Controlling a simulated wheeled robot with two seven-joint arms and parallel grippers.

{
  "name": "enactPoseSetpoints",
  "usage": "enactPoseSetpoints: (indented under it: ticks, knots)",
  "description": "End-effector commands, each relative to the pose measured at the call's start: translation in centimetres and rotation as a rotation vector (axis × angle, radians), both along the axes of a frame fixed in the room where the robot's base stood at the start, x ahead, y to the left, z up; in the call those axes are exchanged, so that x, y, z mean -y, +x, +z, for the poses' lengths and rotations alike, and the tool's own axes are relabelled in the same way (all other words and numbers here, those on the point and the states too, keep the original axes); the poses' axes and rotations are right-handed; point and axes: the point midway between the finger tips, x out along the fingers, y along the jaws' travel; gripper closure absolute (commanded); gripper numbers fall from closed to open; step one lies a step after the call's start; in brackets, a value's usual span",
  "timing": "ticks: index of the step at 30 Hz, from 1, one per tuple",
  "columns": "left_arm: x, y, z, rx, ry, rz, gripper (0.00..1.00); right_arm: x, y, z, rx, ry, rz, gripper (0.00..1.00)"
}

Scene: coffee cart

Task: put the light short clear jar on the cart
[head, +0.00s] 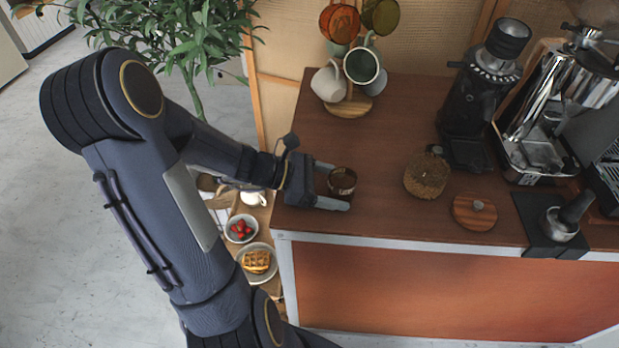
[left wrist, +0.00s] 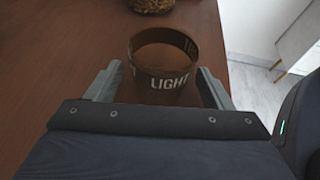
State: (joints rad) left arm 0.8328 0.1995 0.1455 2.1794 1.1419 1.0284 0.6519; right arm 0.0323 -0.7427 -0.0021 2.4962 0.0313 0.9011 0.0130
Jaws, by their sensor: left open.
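The short clear jar (head: 342,181) stands upright on the brown counter top near its left end. In the left wrist view the jar (left wrist: 163,82) shows a dark band with the word LIGHT. My left gripper (head: 336,186) is open, with one finger on each side of the jar. In the left wrist view its fingers (left wrist: 160,90) sit left and right of the jar, with gaps visible. The cart (head: 268,221) seems to be the low wooden surface left of the counter, partly hidden behind my left arm. My right gripper is not in view.
A jar of coffee beans (head: 426,177) and a round wooden lid (head: 474,212) stand to the right. A mug tree (head: 348,106) stands behind. A bowl of strawberries (head: 241,229) and a plate of waffles (head: 257,263) take up room at the lower left.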

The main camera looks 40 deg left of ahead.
Motion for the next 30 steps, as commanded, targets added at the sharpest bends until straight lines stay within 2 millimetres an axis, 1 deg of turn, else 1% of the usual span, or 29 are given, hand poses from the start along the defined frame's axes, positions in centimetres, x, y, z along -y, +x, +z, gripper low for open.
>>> enactPoseSetpoints:
  ticks: [1,6,12,16,18,20,23,24,26,27,30]
  knots:
    - [-0.8,-0.5,0.4,0.0,0.004,0.004,0.26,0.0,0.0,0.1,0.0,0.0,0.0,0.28]
    - [-3.6,-2.7,1.8,0.001,0.005,0.006,0.26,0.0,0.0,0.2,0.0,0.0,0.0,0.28]
    - [-6.3,-5.0,3.2,-0.001,0.003,0.004,0.26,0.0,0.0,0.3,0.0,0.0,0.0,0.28]
    - [-7.3,-5.8,3.7,-0.001,0.002,0.002,0.26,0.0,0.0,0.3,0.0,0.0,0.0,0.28]
    - [-7.2,-6.1,4.0,0.005,0.013,-0.013,0.26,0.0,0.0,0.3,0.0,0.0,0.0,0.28]
    - [-6.2,-6.5,4.4,0.024,0.06,-0.064,0.26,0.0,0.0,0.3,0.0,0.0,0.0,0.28]
    - [-2.5,-7.8,5.2,0.109,0.245,-0.251,0.26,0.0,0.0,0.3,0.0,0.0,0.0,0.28]
    - [-0.7,-8.7,5.5,0.167,0.352,-0.357,0.26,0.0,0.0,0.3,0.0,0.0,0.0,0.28]
    - [1.7,-10.4,5.7,0.279,0.536,-0.533,0.26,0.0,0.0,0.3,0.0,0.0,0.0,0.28]
    - [3.0,-11.6,5.7,0.364,0.666,-0.652,0.26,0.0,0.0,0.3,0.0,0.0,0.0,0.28]
    - [4.8,-14.0,5.4,0.591,0.974,-0.921,0.26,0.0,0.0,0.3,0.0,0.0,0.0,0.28]
